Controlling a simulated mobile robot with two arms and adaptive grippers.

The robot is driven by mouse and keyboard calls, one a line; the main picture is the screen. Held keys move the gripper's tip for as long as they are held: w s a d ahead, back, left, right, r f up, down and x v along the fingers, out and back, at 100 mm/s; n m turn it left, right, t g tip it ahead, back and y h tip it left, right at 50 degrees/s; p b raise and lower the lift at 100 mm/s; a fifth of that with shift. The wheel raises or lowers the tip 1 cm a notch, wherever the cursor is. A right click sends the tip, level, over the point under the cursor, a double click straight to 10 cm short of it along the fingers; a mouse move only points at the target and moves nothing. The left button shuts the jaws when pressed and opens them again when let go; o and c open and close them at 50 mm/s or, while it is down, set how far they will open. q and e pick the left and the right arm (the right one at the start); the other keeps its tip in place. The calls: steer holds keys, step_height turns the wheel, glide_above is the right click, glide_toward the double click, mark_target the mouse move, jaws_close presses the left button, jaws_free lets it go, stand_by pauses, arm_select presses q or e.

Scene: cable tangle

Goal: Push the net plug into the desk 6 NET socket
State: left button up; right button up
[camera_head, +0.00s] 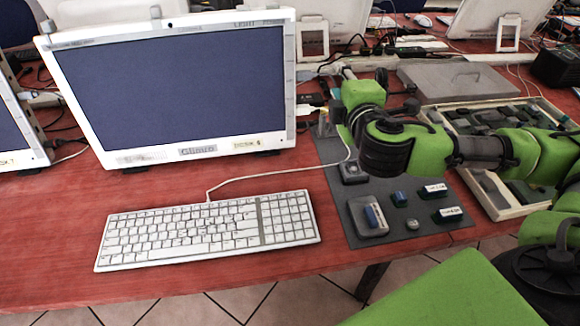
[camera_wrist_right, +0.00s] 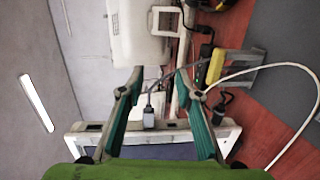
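The desk 6 monitor (camera_head: 180,85) stands behind the keyboard, its DESK 6 label on the lower bezel. Its NET socket cannot be made out. My right gripper (camera_wrist_right: 160,72) is open, its two teal fingers apart, beside the monitor's right side; in the head view its fingers are mostly hidden by the arm. In the right wrist view a grey plug (camera_wrist_right: 149,117) on a thin cable shows between the fingers, at the white monitor frame (camera_wrist_right: 180,134). I see no finger closed on it, and cannot tell if it is the net plug or how deep it sits. My left gripper is out of view.
A yellow plug-like piece (camera_wrist_right: 215,66) is at a grey stand (camera_wrist_right: 238,64), with a white cable beside it. The keyboard (camera_head: 210,230), a grey mat (camera_head: 360,200) with small boxes, and a parts tray (camera_head: 500,200) occupy the red desk. Cables clutter the back.

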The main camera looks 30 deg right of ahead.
steer(key=s+a+f+m+g+y+p, duration=0.2)
steer(key=s+a+m+g+p, duration=0.9)
steer(key=g, duration=0.3)
steer(key=s+a+r+m+g+y+p, duration=0.1)
steer(key=s+a+r+m+y+p, duration=0.2)
steer(key=s+a+r+p, duration=0.25)
steer(key=s+a+f+n, duration=0.1)
steer(key=a+f+n, duration=0.2)
steer(key=n, duration=0.7)
step_height(320, 180, down, 2)
steer(key=shift+a+f, duration=0.1)
steer(key=shift+a, duration=0.25)
